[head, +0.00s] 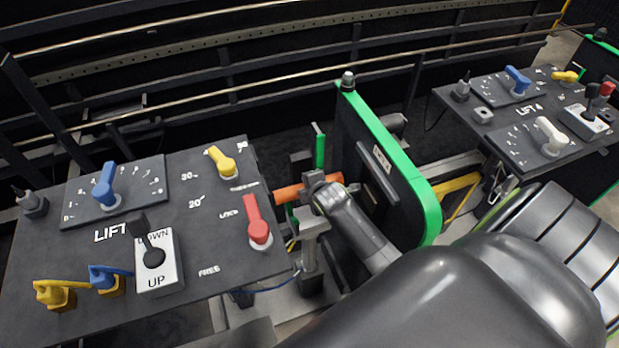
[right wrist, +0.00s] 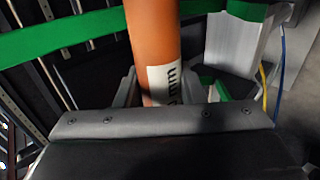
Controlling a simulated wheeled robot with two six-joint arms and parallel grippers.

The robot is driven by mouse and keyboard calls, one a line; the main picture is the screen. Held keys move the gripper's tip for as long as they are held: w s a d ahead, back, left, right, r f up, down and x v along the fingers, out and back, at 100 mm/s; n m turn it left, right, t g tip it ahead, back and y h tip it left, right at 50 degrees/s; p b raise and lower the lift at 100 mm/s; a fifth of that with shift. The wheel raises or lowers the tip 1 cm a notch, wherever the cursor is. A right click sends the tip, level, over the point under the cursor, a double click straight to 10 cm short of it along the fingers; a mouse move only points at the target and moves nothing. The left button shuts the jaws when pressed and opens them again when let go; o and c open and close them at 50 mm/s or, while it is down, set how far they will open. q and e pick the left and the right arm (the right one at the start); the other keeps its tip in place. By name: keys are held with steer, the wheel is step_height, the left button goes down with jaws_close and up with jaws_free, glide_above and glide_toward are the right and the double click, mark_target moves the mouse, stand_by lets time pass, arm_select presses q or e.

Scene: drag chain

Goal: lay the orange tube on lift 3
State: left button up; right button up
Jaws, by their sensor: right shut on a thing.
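The orange tube (head: 287,193) lies roughly level between the left control panel and a black plate with a green edge. My right gripper (head: 318,184) is shut around it in the head view. In the right wrist view the tube (right wrist: 152,35) runs up between my fingers (right wrist: 153,92) and carries a white printed label. A grey metal post (head: 310,245) stands just under the tube; I cannot tell whether they touch. The left panel (head: 190,205) reads LIFT, its number hidden behind a black lever. My left gripper is not in view.
The green-edged plate (head: 433,205) stands close to the right of my gripper. The LIFT 4 panel (head: 515,150) is at the upper right. A red lever (head: 257,220) stands at the left panel's near right edge. Blue and yellow cables hang beside the tube in the wrist view.

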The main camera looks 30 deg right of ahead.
steer(key=shift+f+b, duration=2.55)
steer(key=shift+f, duration=1.75)
steer(key=o, duration=1.2)
steer(key=shift+c, duration=0.2)
steer(key=shift+r, duration=0.1)
steer(key=shift+s+a+r, duration=0.1)
steer(key=shift+s+r, duration=0.25)
steer(key=shift+s, duration=0.05)
steer(key=v, duration=1.6)
steer(key=shift+s+p, duration=0.2)
steer(key=shift+p, duration=0.25)
